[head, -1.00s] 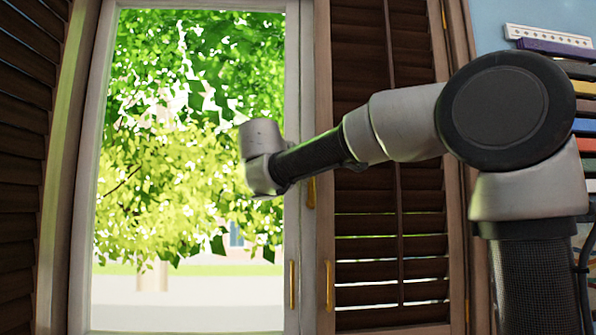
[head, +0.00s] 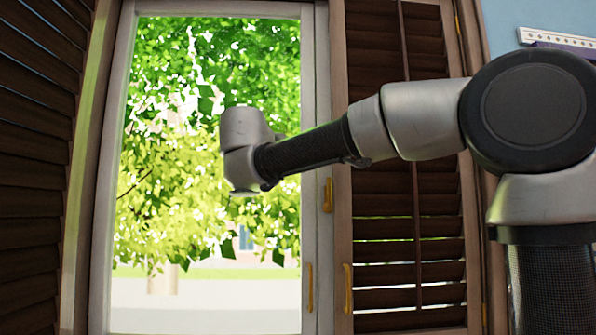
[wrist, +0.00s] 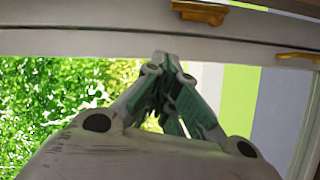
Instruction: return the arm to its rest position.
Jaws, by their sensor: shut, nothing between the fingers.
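My gripper (wrist: 168,62) shows in the wrist view with its green and grey fingers drawn together at the tips, shut and empty. Behind it are the white window frame and the bright view outside. In the head view my arm reaches from the right edge across the shutter to in front of the window. Its wrist end is over the glass, and the gripper's fingers cannot be made out there.
A window (head: 316,220) with a white frame stands ahead, trees outside. Dark louvred shutters flank it, one at right (head: 410,270) and one at left (head: 35,190). Yellow handles (head: 347,288) are on the frame and shutter. A white perforated strip (head: 560,41) is at the upper right.

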